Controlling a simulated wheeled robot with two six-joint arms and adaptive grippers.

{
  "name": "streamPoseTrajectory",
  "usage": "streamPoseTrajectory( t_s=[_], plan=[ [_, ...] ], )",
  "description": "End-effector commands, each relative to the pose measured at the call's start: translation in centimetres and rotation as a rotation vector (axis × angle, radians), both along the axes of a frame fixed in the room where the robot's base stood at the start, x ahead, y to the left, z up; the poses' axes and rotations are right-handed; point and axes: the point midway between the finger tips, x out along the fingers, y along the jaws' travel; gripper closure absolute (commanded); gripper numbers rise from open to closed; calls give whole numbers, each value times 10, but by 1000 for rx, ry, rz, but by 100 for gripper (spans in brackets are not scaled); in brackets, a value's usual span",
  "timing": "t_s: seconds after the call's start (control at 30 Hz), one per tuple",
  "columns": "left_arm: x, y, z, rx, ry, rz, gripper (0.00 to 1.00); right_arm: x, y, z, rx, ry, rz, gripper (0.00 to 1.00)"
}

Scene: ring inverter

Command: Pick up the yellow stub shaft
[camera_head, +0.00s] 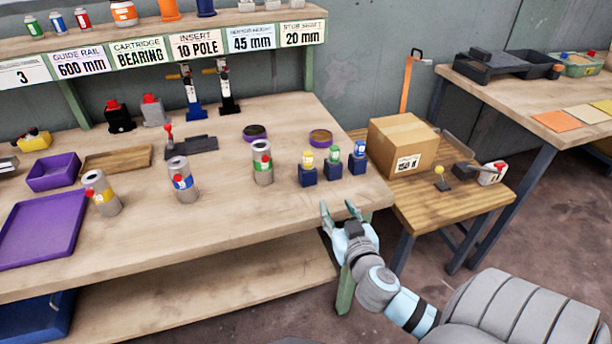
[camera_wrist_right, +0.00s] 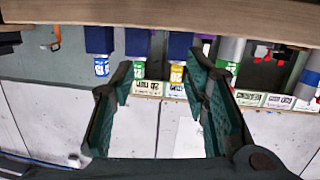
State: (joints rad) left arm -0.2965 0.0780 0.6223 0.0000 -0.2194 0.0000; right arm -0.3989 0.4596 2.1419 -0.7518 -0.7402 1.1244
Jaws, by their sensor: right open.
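The yellow stub shaft (camera_head: 307,159) stands upright in a dark blue block near the workbench's right front corner. It is leftmost of three similar shafts, beside the green one (camera_head: 334,153) and the blue one (camera_head: 360,149). The wrist view appears upside down. There the yellow shaft (camera_wrist_right: 178,73) shows between the fingers, nearer the right one, with its block above. My right gripper (camera_head: 340,207) is open and empty at the bench's front edge, in front of the blocks and apart from them. My left gripper is not in view.
A grey cylinder with a green label (camera_head: 262,163) stands left of the blocks. A round dark-rimmed pad (camera_head: 320,138) lies behind them. A cardboard box (camera_head: 402,146) sits on the lower side table at right. The bench front (camera_head: 235,220) is clear.

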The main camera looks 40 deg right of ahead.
Motion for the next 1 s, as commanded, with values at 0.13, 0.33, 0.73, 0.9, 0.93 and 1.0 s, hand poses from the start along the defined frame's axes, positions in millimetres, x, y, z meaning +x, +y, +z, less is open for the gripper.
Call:
streamPoseTrajectory(
  t_s=[0.13,0.33,0.73,0.9,0.93,1.0],
  plan=[
    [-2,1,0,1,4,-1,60,22,7,45,-6,-169,86,58],
    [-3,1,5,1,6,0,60,68,-7,52,-1,-191,96,58],
    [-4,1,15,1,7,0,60,136,-26,58,1,-187,97,58],
    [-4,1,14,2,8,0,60,158,-33,55,1,-184,97,58],
    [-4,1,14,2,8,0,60,158,-33,55,1,-183,98,58],
    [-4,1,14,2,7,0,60,158,-33,54,0,-183,98,58]
  ],
)
